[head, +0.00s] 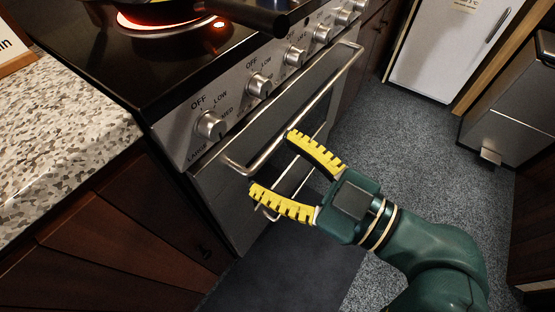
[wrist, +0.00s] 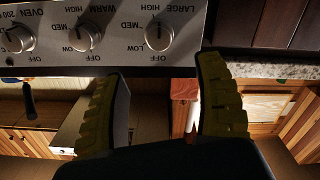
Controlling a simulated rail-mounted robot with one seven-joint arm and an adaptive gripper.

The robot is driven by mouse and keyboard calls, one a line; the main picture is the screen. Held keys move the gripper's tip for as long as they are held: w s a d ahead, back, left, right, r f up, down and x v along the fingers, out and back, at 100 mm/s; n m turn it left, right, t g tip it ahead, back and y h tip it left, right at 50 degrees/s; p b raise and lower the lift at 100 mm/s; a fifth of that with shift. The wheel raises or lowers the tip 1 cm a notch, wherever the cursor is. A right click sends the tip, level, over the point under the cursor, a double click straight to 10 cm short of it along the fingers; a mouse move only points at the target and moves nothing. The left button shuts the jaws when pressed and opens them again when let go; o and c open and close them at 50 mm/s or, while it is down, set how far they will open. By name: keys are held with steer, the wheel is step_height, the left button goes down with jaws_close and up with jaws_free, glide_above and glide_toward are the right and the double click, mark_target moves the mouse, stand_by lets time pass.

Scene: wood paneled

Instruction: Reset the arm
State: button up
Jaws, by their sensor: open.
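My gripper (head: 272,168) is open and empty in the head view, with its two yellow fingers spread apart. It hovers in front of the stove's oven door (head: 228,190), close to the long metal door handle (head: 310,105). I cannot tell whether it touches the handle. My green arm comes in from the lower right. In the wrist view my gripper's fingers (wrist: 165,110) also stand wide apart, with nothing between them, below the stove's knob panel (wrist: 110,58).
The black stovetop (head: 90,65) has a burner glowing red (head: 165,28) under a dark pan (head: 240,12). A speckled counter (head: 60,140) is at left. A bin (head: 510,100) and white fridge (head: 445,45) stand at right. The grey floor (head: 400,150) between is clear.

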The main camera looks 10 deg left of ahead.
mark_target(213, 127)
stand_by(0.4)
steer(key=shift+m+t+h, duration=0.3)
steer(key=shift+t+h, duration=0.4)
steer(key=shift+h, duration=0.1)
steer(key=w+a, duration=0.1)
steer(key=a, duration=0.1)
steer(key=w+a+r+p, duration=0.1)
steer(key=a, duration=0.2)
steer(key=a+p, duration=0.1)
steer(key=a, duration=0.1)
steer(key=shift+w+a+r, duration=0.3)
steer(key=shift+w+a, duration=0.1)
steer(key=s+d+r+m+t+h+p, duration=0.1)
steer(key=d+r+m+t+h, duration=0.55)
steer(key=d, duration=0.25)
steer(key=s+d+r+m+t+h, duration=0.2)
steer(key=d+r+m+t+h, duration=0.4)
steer(key=d+m+h, duration=0.2)
step_height(213, 127, up, 38)
steer(key=m+p, duration=0.1)
steer(key=p, duration=3.7)
steer(key=shift+d, duration=0.45)
